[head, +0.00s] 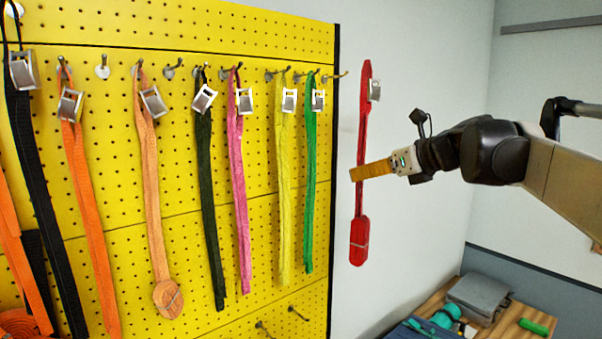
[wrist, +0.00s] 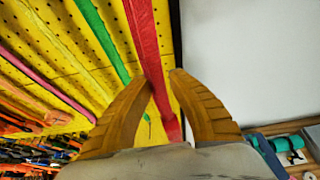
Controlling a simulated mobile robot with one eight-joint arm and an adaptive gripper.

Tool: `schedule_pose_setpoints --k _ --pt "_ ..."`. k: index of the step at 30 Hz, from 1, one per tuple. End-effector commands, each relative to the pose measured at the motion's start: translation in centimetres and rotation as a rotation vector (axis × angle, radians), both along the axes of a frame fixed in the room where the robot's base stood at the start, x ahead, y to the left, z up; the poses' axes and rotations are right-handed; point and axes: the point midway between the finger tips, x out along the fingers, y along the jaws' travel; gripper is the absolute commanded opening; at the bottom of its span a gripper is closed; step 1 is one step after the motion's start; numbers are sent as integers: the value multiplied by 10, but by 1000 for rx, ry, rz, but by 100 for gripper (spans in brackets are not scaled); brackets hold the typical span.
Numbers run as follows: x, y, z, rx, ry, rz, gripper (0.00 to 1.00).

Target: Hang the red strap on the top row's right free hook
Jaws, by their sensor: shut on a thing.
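The red strap (head: 362,135) hangs upright in my gripper (head: 357,174), just right of the yellow pegboard's edge in the head view. Its silver buckle (head: 375,90) is near the top, above the fingers, and its folded red end (head: 359,240) hangs below. In the wrist view the red strap (wrist: 145,40) runs between the two yellow fingers of my gripper (wrist: 162,80), which are shut on it. The rightmost hook of the top row (head: 338,76) is bare and lies left of the strap's upper part. Other bare top-row hooks are farther left (head: 173,68) (head: 103,67).
A green strap (head: 310,150) and a yellow strap (head: 284,170) hang beside the rightmost hook. Pink (head: 237,170), dark green and orange straps hang farther left. Bare lower hooks (head: 297,313) stick out below. A wooden table (head: 503,318) with items stands at lower right. White wall is behind the strap.

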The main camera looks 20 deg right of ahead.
Motion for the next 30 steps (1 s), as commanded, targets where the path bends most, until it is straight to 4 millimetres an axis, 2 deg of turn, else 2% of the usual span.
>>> schedule_pose_setpoints --k 30 --pt "63 26 -6 0 0 1 0"
